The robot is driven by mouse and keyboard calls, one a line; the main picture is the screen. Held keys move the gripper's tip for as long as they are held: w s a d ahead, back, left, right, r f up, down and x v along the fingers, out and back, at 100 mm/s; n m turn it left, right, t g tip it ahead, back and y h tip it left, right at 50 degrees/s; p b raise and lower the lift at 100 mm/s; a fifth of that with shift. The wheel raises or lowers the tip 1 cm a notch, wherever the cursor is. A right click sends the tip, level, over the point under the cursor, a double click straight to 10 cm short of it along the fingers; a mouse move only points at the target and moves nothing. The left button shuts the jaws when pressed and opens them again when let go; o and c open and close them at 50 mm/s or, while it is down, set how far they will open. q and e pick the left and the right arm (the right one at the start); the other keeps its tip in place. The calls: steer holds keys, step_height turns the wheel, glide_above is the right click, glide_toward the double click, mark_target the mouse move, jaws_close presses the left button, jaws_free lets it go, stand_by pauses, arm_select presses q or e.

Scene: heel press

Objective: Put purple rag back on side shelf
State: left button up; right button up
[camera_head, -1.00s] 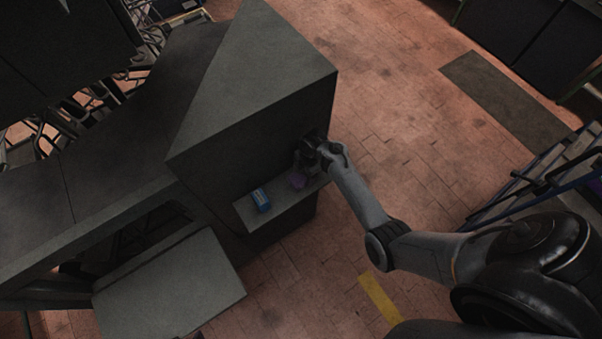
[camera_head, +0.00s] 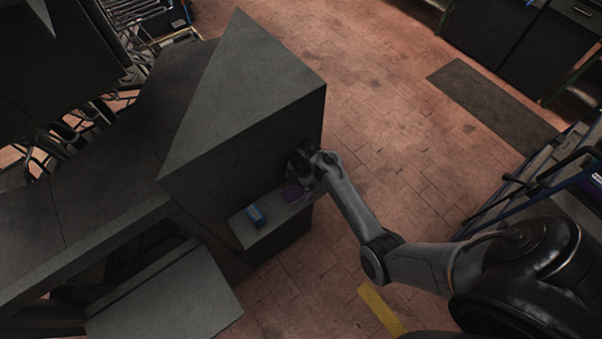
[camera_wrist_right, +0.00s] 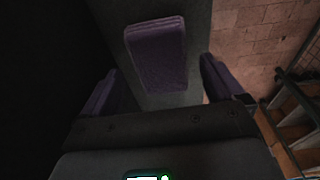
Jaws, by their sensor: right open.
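My right gripper (camera_head: 303,178) is just above and beside the rag in the head view. In the wrist view its two purple-padded fingers (camera_wrist_right: 160,88) are spread wide, with nothing between them. The rag is beyond the fingertips, apart from both fingers. My left gripper is in neither view.
The shelf sticks out from a large dark machine housing (camera_head: 240,140). A lower grey panel (camera_head: 165,300) is at the left. Open brick floor (camera_head: 390,150) lies to the right, with a blue-framed rack beyond.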

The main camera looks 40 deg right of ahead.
steer(key=s+d+r+m+h, duration=0.25)
steer(key=s+r+m, duration=0.2)
steer(key=r, duration=0.55)
steer(key=s+a+r+m+t, duration=0.1)
steer(key=s+a+r+m, duration=0.2)
steer(key=s+a+m, duration=0.2)
steer(key=s+a+r+m+t, duration=0.2)
steer(key=s+a+m, duration=0.3)
steer(key=s, duration=0.6)
steer(key=shift+s+a+r+y, duration=0.2)
steer(key=shift+a+r+y, duration=0.35)
steer(key=shift+a, duration=0.4)
steer(key=shift+r, duration=0.1)
